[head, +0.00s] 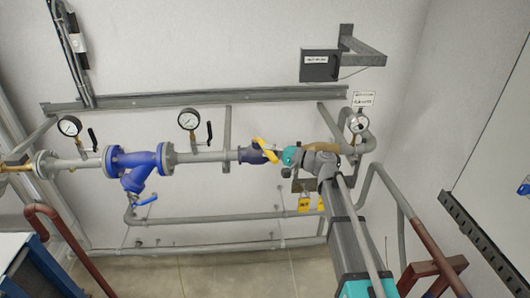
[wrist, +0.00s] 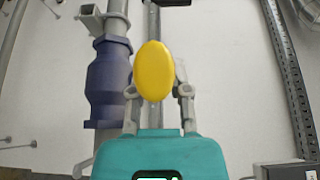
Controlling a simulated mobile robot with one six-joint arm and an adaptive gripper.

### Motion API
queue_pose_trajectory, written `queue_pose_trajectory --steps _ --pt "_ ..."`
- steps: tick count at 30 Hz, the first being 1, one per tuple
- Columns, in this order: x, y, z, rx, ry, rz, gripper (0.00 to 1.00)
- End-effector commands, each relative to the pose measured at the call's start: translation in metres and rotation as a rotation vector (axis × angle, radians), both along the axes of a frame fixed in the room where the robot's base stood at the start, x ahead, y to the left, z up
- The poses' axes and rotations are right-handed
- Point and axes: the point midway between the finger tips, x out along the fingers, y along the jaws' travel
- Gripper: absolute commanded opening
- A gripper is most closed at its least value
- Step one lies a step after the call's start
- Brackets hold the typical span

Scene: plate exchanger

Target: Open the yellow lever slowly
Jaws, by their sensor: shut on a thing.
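The yellow lever (head: 266,149) sits on a dark blue valve body (head: 249,155) in the grey pipe run, right of centre in the head view. There the lever slants down to the right towards my gripper (head: 281,156). In the wrist view the lever's rounded yellow end (wrist: 155,70) faces the camera. The fingers of my gripper (wrist: 158,93) stand on both sides of its lower part and are shut on it. The valve body (wrist: 108,85) is just left of the lever. The fingertip contact is partly hidden behind the lever's end.
A bright blue strainer (head: 138,160) and pressure gauges (head: 189,119) are on the pipe to the left. Yellow tags (head: 305,204) hang below my wrist. A lower grey pipe (head: 220,217) runs along the wall. A dark box (head: 319,66) is mounted above.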

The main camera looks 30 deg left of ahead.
Motion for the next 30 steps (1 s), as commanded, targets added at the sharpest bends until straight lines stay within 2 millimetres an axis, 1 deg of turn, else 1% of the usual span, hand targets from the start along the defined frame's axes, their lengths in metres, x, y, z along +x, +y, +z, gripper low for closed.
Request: queue_pose_trajectory --steps 1,2,6,7,15,20,26,30 --pt "0.002 -0.001 0.000 -0.001 -0.001 -0.006 0.00" --pt "0.001 0.000 0.000 -0.001 -0.001 -0.005 0.28" --pt "-0.002 0.003 0.000 -0.001 -0.001 0.000 0.54" --pt "-0.002 0.004 0.000 -0.001 -0.001 0.002 0.59" --pt "-0.006 0.007 0.000 -0.001 -0.001 0.008 0.59" --pt "-0.006 0.005 0.000 -0.001 -0.001 0.009 0.59" --pt "-0.005 -0.006 0.000 -0.001 -0.001 0.008 0.59" --pt "-0.004 -0.021 0.000 -0.001 -0.001 0.008 0.59"
